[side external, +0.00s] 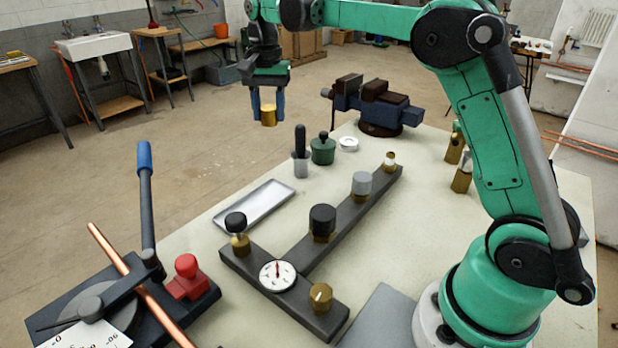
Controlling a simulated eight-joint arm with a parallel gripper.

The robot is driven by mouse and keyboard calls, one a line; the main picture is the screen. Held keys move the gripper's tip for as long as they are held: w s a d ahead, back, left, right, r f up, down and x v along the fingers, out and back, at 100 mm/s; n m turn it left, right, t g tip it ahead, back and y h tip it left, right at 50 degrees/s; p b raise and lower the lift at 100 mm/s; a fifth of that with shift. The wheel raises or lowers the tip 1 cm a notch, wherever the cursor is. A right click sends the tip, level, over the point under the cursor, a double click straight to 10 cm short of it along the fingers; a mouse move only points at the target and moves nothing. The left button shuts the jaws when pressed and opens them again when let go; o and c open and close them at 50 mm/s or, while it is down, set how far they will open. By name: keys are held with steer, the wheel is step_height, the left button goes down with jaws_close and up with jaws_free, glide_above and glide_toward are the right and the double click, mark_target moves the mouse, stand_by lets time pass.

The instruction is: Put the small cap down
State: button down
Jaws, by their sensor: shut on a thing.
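My gripper (268,106) is at the upper middle of the side external view, with its blue fingers pointing down. It is shut on a small brass-coloured cap (268,117), which shows between and just below the fingertips. The cap is held in the air, apart from any surface, and appears behind the worktable's far left edge. Its underside and the exact finger contact are too small to make out.
A shallow metal tray (247,213) lies on the pale table (440,150). A dark T-shaped manifold (345,215) carries several fittings and a gauge (277,275). A blue vise (378,108) stands at the back. A green pot (323,150) and white ring (348,144) stand nearby. A pipe bender (100,300) fills the lower left.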

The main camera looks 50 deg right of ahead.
mark_target(276, 192)
step_height(276, 192, down, 16)
steer(key=shift+r, duration=0.1)
stand_by(0.4)
steer(key=c, duration=0.7)
jaws_free()
step_height(276, 192, up, 11)
steer(key=s+a+r+n+t, duration=0.4)
steer(key=s+r+n, duration=0.15)
steer(key=s, duration=0.25)
steer(key=s+a+f+n+t, duration=0.1)
steer(key=s, duration=0.1)
steer(key=s+f+n+t, duration=0.1)
steer(key=s+n, duration=0.1)
steer(key=s, duration=0.1)
steer(key=s+a+f+n, duration=0.1)
steer(key=s+n, duration=0.1)
steer(key=shift+s+a+f+n+t, duration=0.25)
steer(key=shift+s+a+t, duration=0.05)
steer(key=shift+t, duration=0.1)
steer(key=shift+s+f, duration=0.25)
